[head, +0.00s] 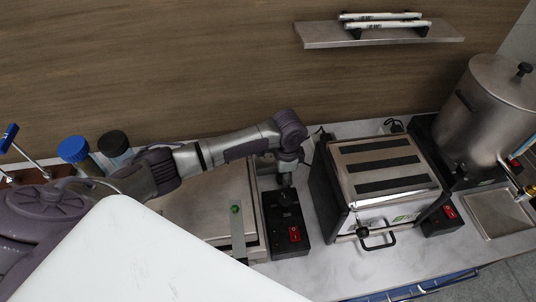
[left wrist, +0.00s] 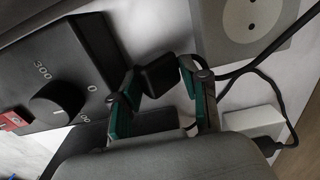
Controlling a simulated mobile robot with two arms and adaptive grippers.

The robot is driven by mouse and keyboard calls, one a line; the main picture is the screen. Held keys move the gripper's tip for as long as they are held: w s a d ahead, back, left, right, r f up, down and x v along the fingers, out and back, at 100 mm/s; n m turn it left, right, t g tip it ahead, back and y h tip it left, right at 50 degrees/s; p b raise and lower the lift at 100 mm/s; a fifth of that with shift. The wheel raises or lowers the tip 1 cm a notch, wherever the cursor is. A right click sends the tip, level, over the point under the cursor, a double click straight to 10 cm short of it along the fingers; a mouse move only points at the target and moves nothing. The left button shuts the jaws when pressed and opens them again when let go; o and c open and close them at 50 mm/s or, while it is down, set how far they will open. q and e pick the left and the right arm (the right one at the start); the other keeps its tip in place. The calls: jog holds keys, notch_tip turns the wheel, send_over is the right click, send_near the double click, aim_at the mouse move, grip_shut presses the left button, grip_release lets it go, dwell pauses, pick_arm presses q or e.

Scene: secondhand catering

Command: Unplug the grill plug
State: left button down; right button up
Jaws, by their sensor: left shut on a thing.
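My left gripper (head: 287,174) reaches down behind a black control box (head: 284,212) in the head view. In the left wrist view the left gripper (left wrist: 158,74) is shut on a black plug (left wrist: 160,73) between its green-padded fingers. A grey wall socket (left wrist: 250,28) shows at the upper right, with bare holes and nothing in them. The held plug looks apart from this socket. The control box (left wrist: 62,88) has a dial marked with 300 and 0 and a red switch. My right gripper is not in view.
A steel appliance with a dark-striped top (head: 385,165) stands right of the control box. A flat steel plate (head: 205,205) lies left of it. Black cables (left wrist: 262,80) run beside the fingers to a white block (left wrist: 252,121) with a black connector (left wrist: 267,145).

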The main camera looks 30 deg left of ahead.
pick_arm(q)
jog(key=shift+f+b, duration=0.45)
jog(key=shift+f, duration=0.7)
jog(key=shift+s+f, duration=0.15)
jog(key=shift+s+f, duration=0.1)
